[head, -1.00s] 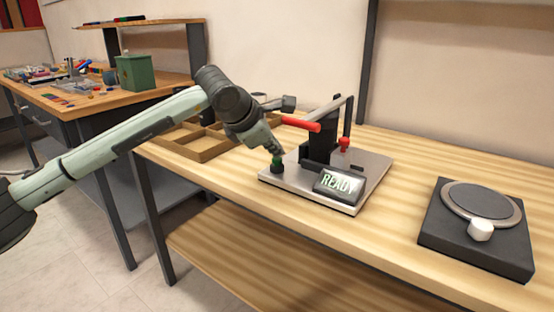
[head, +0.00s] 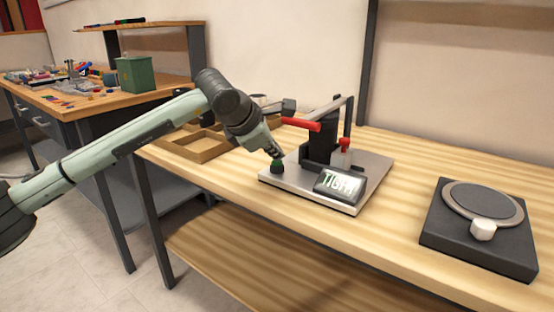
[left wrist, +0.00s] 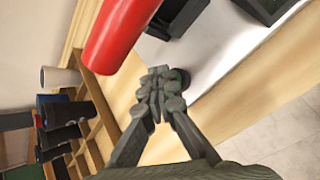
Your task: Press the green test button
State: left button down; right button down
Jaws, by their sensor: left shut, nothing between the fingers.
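The green test button (head: 277,166) stands on a dark base at the front left corner of the grey metal plate (head: 290,182). Its green looks dark. My left gripper (head: 277,153) is shut and empty, its fingertips pointing down right at the button's top. I cannot tell whether they touch it. In the left wrist view the shut fingertips (left wrist: 160,90) cover most of the button, with a little green (left wrist: 181,76) behind them. The display (head: 340,186) on the plate reads "TIGHT". My right gripper is not in view.
A clamp with a red handle (head: 301,124) rises close right of my gripper. A pale block (head: 341,159) sits below its red tip. A wooden divided tray (head: 200,150) lies behind left.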

aim_at(275, 162)
pick_arm(q)
jog(key=shift+r, duration=0.85)
jog(key=shift+r+p, duration=0.1)
jog(key=shift+p, duration=0.2)
jog(key=shift+r+p, duration=0.95)
jog(key=shift+r, duration=1.5)
